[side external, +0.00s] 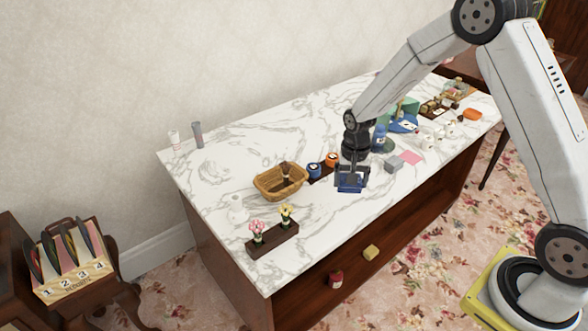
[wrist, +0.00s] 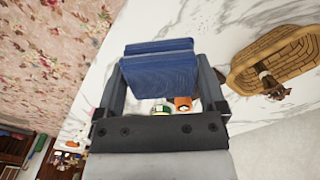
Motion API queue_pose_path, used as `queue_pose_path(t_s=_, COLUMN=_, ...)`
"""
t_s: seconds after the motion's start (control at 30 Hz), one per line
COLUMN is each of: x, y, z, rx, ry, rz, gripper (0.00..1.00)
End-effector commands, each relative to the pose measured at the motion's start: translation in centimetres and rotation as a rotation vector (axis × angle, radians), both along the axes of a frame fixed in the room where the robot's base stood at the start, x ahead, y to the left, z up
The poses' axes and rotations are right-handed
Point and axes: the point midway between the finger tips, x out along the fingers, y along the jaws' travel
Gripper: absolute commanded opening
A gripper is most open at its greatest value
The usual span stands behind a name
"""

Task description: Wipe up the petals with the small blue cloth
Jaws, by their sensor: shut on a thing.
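My gripper (side external: 352,172) is over the front middle of the marble-topped table (side external: 225,150), shut on the small blue cloth (side external: 349,184). In the wrist view the folded cloth (wrist: 160,76) spans between the two fingers of my gripper (wrist: 161,88). I cannot tell whether the cloth touches the marble. Faint small specks, possibly the petals (wrist: 200,22), show on the marble at the top of the wrist view. In the side view faint pale marks are near the left of the basket, too small to be sure of.
A wicker basket (side external: 263,184) with a brown item stands left of my gripper, with blue and orange pots (side external: 332,159) between. A wooden planter (side external: 272,240) with flowers is at the front left. Pink and grey blocks (side external: 393,165) and crowded items lie to the right. The back left is mostly clear.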

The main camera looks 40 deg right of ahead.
Motion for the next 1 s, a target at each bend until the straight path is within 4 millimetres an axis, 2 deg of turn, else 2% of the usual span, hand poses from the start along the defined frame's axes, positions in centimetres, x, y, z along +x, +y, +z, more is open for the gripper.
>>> queue_pose_path(t_s=0.03, x=1.0, y=1.0, z=-0.5, rx=0.0, ry=0.001, rz=0.054, gripper=0.43)
queue_pose_path(t_s=0.2, x=3.8, y=3.8, z=-1.6, rx=0.0, ry=0.001, rz=0.216, gripper=0.43)
queue_pose_path(t_s=0.4, x=5.6, y=6.0, z=-2.4, rx=0.0, ry=0.001, rz=0.336, gripper=0.43)
queue_pose_path(t_s=0.77, x=6.1, y=6.6, z=-2.8, rx=0.0, ry=0.001, rz=0.372, gripper=0.43)
queue_pose_path(t_s=1.0, x=6.1, y=6.6, z=-4.4, rx=0.0, ry=0.002, rz=0.371, gripper=0.43)
